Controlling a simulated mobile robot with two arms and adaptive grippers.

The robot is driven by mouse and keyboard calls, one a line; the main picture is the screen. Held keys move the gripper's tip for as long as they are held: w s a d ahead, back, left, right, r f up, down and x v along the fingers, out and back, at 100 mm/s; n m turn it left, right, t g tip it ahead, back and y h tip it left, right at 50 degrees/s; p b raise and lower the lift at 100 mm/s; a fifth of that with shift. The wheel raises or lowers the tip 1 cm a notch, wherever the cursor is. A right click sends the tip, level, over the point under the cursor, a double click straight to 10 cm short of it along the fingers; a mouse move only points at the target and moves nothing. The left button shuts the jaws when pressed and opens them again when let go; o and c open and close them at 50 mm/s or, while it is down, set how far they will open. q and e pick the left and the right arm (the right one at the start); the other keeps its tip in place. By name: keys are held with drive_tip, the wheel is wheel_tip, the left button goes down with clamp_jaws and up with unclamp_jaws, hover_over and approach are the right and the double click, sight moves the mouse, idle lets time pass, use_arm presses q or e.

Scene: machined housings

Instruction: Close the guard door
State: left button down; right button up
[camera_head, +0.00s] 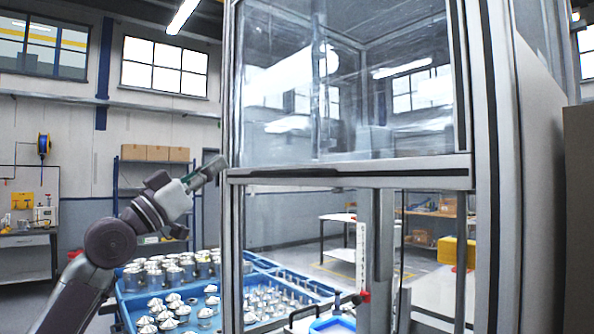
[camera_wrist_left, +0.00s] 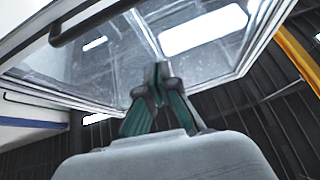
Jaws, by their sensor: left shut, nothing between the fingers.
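The guard door (camera_head: 345,95) is a clear panel in a grey metal frame, raised in the upper part of the machine enclosure. The opening below its bottom rail is uncovered. A dark handle bar (camera_head: 285,173) runs along that rail, and a black bar handle also shows in the left wrist view (camera_wrist_left: 92,20). My left gripper (camera_head: 219,165) is at the left end of the bottom rail, by the frame post. Its fingers (camera_wrist_left: 158,78) are shut together and empty, with the clear panel (camera_wrist_left: 110,65) beyond them. I cannot tell whether they touch the frame. My right gripper is out of view.
Blue trays (camera_head: 130,310) of metal housings and small parts stand at lower left, close to the enclosure. A red-tipped fitting (camera_head: 364,296) and a blue bin (camera_head: 333,325) show below the door. The enclosure's upright post (camera_head: 497,200) stands at the right.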

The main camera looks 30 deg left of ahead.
use_arm(q)
drive_tip(key=w+d+r+g+h+p, duration=0.1)
drive_tip(key=w+d+r+p, duration=0.4)
drive_tip(key=w+p, duration=0.25)
drive_tip(key=f, duration=0.1)
drive_tip(key=w+f, duration=0.1)
drive_tip(key=f, duration=0.3)
drive_tip(key=shift+w+a, duration=0.15)
drive_tip(key=shift+w, duration=0.1)
